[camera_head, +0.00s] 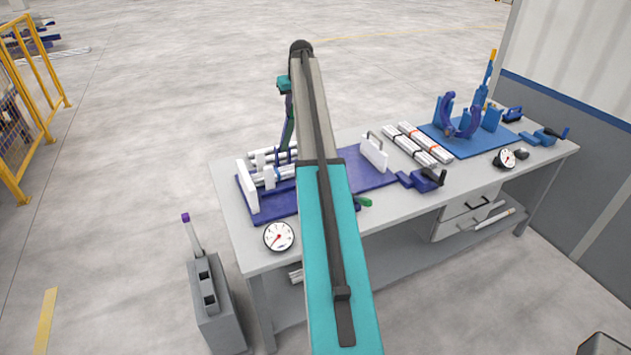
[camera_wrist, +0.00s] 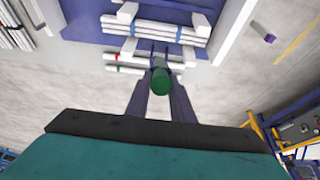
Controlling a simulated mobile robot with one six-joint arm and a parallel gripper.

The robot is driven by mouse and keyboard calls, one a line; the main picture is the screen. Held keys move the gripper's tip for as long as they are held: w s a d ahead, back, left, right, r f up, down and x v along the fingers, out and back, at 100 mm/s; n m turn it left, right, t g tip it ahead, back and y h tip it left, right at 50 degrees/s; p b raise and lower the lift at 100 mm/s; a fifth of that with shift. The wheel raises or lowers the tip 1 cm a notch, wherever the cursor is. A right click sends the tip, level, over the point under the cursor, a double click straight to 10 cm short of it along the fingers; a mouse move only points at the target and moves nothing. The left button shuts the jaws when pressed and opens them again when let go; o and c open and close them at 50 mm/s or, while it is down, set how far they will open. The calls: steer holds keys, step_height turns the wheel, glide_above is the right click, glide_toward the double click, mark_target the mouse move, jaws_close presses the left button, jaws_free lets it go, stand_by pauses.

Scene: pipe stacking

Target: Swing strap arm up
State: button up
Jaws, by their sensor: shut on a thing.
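My gripper (camera_wrist: 160,82) is shut on a green cylindrical grip (camera_wrist: 161,80) in the wrist view, with one dark finger on each side of it. In the head view my gripper (camera_head: 287,97) is above the blue pipe rack, and the dark green grip (camera_head: 288,127) hangs below it, rising from the rack. I take this grip to be the strap arm's handle; the arm's lower part and hinge are hard to make out. White pipes (camera_head: 272,174) lie in the rack's white supports, and they also show in the wrist view (camera_wrist: 172,30).
The blue base plate (camera_head: 370,173) sits on the grey workbench (camera_head: 231,198). A second green handle (camera_head: 363,202) shows at the plate's front edge. A gauge (camera_head: 279,236), a blue vise (camera_head: 424,180), pipe bundles (camera_head: 412,146) and a blue fixture (camera_head: 467,122) surround it.

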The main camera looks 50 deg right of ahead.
steer(key=o, duration=0.9)
steer(key=shift+s+d, duration=0.1)
steer(key=shift+d, duration=0.1)
steer(key=shift+o, duration=0.3)
steer(key=shift+a, duration=0.1)
steer(key=s+a+r, duration=0.3)
steer(key=s+r, duration=0.2)
steer(key=s, duration=0.2)
steer(key=shift+s, duration=0.15)
stand_by(0.4)
